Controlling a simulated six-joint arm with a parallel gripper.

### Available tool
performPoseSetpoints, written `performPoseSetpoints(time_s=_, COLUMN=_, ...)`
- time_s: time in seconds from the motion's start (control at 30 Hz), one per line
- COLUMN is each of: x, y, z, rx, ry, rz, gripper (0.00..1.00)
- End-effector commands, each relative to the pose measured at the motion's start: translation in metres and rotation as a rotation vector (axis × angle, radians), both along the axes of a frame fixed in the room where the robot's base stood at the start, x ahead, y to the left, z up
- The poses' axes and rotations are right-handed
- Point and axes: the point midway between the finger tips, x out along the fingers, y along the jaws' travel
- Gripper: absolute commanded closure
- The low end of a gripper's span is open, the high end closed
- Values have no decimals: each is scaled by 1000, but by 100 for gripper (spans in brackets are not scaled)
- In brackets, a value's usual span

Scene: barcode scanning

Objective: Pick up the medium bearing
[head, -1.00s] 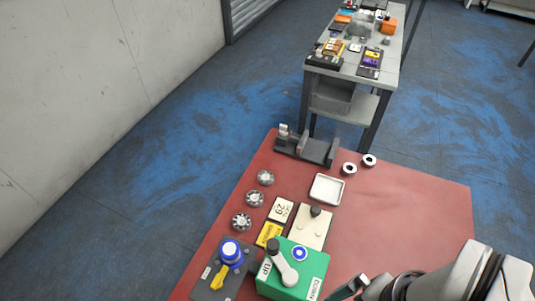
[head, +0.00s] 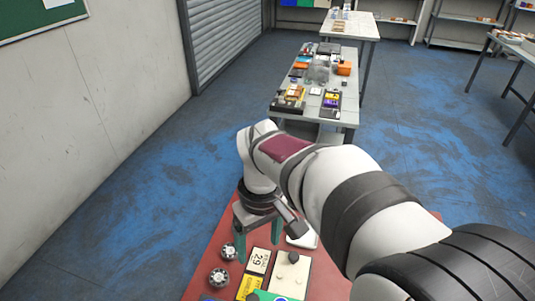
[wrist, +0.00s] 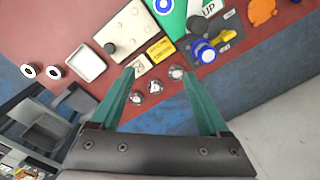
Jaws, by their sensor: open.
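Three silver bearings lie in a row on the red table. In the wrist view they are the left bearing (wrist: 137,97), the middle bearing (wrist: 155,87) and the right bearing (wrist: 176,72). Their sizes look close, so I cannot tell for sure which is the medium one. In the head view two show, the middle bearing (head: 228,250) and the nearer bearing (head: 219,277); the farthest is hidden behind my gripper. My gripper (head: 259,238) is open and empty above the row; in the wrist view its green fingers (wrist: 165,86) spread on either side of the bearings.
A "29" label plate (head: 258,262) and a yellow plate (head: 247,288) lie right of the bearings. A blue-knobbed device (wrist: 205,52) stands to the right.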

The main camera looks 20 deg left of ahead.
Motion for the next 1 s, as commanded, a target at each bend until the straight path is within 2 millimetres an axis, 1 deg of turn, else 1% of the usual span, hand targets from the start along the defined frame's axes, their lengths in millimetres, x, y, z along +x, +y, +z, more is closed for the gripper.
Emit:
performPoseSetpoints(time_s=0.03, x=6, y=38, z=-16, rx=-11, ry=-6, rz=162, gripper=21)
performPoseSetpoints(time_s=0.1, x=9, y=80, z=-35, rx=-18, ry=-21, rz=355, gripper=21)
performPoseSetpoints(time_s=0.13, x=9, y=93, z=-41, rx=-20, ry=-26, rz=416, gripper=21)
performPoseSetpoints(time_s=0.2, x=8, y=114, z=-52, rx=-23, ry=-35, rz=509, gripper=21)
performPoseSetpoints(time_s=0.23, x=8, y=118, z=-56, rx=-24, ry=-36, rz=530, gripper=21)
performPoseSetpoints(time_s=0.27, x=7, y=120, z=-61, rx=-25, ry=-37, rz=543, gripper=21)
performPoseSetpoints(time_s=0.37, x=7, y=120, z=-86, rx=-26, ry=-34, rz=546, gripper=21)
performPoseSetpoints(time_s=0.4, x=7, y=119, z=-98, rx=-27, ry=-34, rz=546, gripper=21)
performPoseSetpoints(time_s=0.5, x=7, y=119, z=-127, rx=-26, ry=-33, rz=544, gripper=21)
performPoseSetpoints(time_s=0.6, x=8, y=119, z=-148, rx=-24, ry=-36, rz=542, gripper=21)
performPoseSetpoints(time_s=0.73, x=8, y=119, z=-164, rx=-24, ry=-36, rz=540, gripper=21)
performPoseSetpoints(time_s=0.9, x=8, y=115, z=-198, rx=-26, ry=-35, rz=539, gripper=21)
performPoseSetpoints(time_s=1.0, x=8, y=115, z=-210, rx=-24, ry=-36, rz=538, gripper=21)
